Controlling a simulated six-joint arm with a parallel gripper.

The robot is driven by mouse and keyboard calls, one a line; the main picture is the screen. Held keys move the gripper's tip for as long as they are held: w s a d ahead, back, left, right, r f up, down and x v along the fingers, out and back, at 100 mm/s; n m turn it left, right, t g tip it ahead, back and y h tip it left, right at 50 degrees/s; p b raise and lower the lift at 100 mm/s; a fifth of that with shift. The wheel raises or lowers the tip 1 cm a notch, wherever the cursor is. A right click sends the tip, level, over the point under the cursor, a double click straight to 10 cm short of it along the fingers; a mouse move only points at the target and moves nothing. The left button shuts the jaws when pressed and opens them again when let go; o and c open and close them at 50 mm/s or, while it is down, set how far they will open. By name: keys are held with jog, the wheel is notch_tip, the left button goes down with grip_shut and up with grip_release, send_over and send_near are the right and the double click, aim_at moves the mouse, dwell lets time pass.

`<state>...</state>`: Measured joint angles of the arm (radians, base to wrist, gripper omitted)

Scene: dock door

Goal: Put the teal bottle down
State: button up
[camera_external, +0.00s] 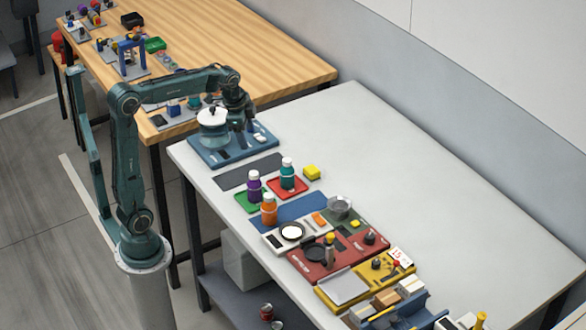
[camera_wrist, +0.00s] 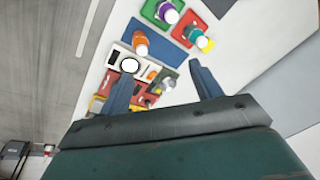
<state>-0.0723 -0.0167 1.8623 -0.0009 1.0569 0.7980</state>
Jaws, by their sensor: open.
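The teal bottle (camera_external: 287,176) with a white cap stands upright on a small red mat (camera_external: 301,190) on the white table. In the wrist view its white cap (camera_wrist: 203,42) shows near the top, with the red mat (camera_wrist: 184,32) beside it. My gripper (camera_external: 244,138) is above the blue tray at the far end of the table, up and to the left of the bottle and apart from it. In the wrist view my gripper (camera_wrist: 160,72) has its two fingers spread, with nothing held between them.
A purple bottle (camera_external: 254,188) stands on a green mat, and an orange bottle (camera_external: 269,210) stands nearby. A yellow block (camera_external: 312,172) is right of the teal bottle. The table's right side is clear.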

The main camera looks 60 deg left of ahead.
jog(key=s+d+f+n+t, duration=0.1)
jog(key=s+n, duration=0.3)
jog(key=s, duration=0.6)
jog(key=s+d+f+n+t, duration=0.1)
jog(key=s+n, duration=0.3)
jog(key=s, duration=0.6)
jog(key=shift+d+f+t, duration=0.4)
jog(key=shift+f, duration=0.15)
